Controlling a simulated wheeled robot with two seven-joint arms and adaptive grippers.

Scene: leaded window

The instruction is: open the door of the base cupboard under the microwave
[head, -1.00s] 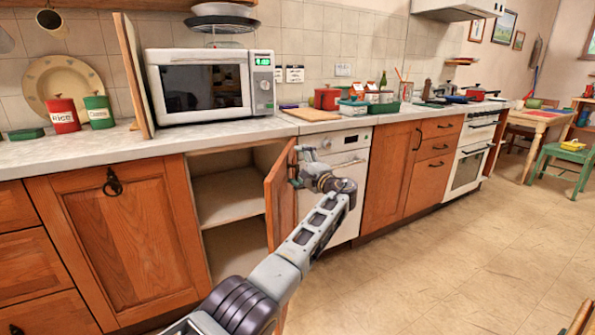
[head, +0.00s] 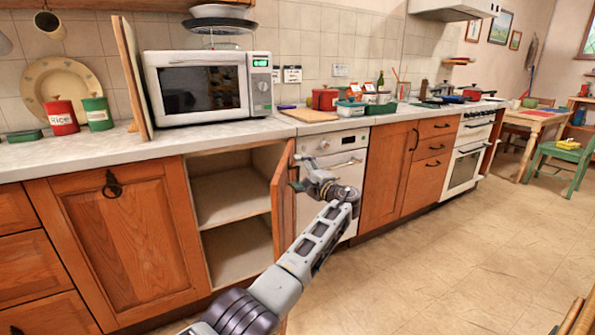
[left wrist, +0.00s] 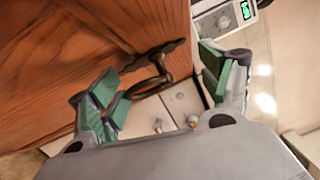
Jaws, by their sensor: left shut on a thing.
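The base cupboard under the microwave (head: 209,86) stands open, with its pale inside and a shelf (head: 232,194) showing. Its wooden door (head: 282,205) is hinged on the right, sticks out toward me and shows nearly edge-on. My left gripper (head: 304,172) is at the outer face of this door, near its top. In the left wrist view, the dark ring handle (left wrist: 150,82) on the door (left wrist: 75,55) lies between the green-padded fingers of my left gripper (left wrist: 158,80), which is shut on it. My right gripper is in neither view.
A white oven or dishwasher front (head: 340,165) stands right behind my left gripper. A closed cupboard door (head: 125,235) is to the left. The worktop (head: 90,150) above holds tins and a chopping board (head: 309,115).

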